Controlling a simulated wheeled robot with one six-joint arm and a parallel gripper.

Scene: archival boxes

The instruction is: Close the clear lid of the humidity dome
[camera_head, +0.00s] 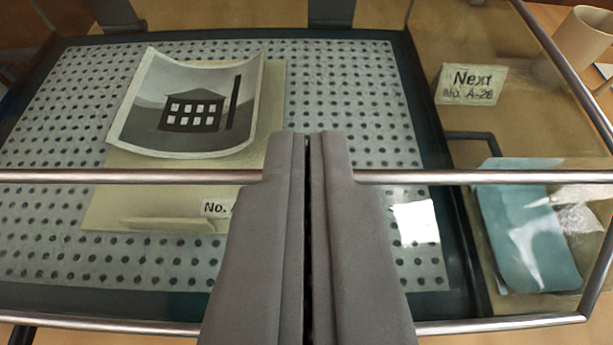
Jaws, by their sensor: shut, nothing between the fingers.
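The humidity dome's clear lid (560,317) has thin metal rails and spans most of the view. One rail (430,177) crosses the middle, another runs along the lower edge, and a slanted one is at right. Through the lid I see a perforated tray (360,80) in a dark base (433,130). My gripper (308,140) is shut and empty at centre, its fingers overlapping the middle rail and hiding part of it. I cannot tell whether they touch it, or how wide any gap between lid and base is.
A curled photograph of a building (190,105) lies on a beige folder (270,110) on the tray. At right are a "Next" card (472,85), a blue-green folded item (525,230) and a beige cylinder (583,38). Two dark brackets stand at the top edge.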

